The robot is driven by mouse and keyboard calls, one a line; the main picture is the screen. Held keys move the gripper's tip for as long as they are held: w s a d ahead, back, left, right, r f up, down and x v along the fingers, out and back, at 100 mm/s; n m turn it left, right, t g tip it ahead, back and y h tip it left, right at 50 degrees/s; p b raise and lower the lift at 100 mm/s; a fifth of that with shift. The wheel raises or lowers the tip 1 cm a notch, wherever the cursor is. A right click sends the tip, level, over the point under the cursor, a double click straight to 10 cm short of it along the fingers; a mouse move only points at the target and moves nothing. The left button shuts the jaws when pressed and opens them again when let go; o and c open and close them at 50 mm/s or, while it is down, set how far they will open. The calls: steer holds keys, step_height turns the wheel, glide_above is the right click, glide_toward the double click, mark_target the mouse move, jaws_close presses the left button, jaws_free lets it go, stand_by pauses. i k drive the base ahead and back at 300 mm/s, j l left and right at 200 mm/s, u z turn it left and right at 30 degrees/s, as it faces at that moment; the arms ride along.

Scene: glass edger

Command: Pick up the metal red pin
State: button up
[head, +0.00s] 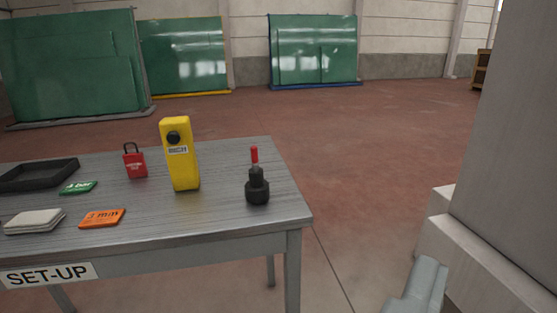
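A small red pin (254,155) stands upright at the right end of the metal table. I cannot tell whether the pin and the black piece are one object. My gripper is not recognisable in the head view.
On the grey table (190,216) are a yellow box (182,155), a red padlock (134,162), a black tray (38,174), a green tag (78,187), an orange tag (102,218) and pale pads (35,221). A grey block (510,170) and an unidentified grey part (425,285) stand right.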

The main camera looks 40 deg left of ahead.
mark_target(253, 149)
steer(key=u, duration=1.1)
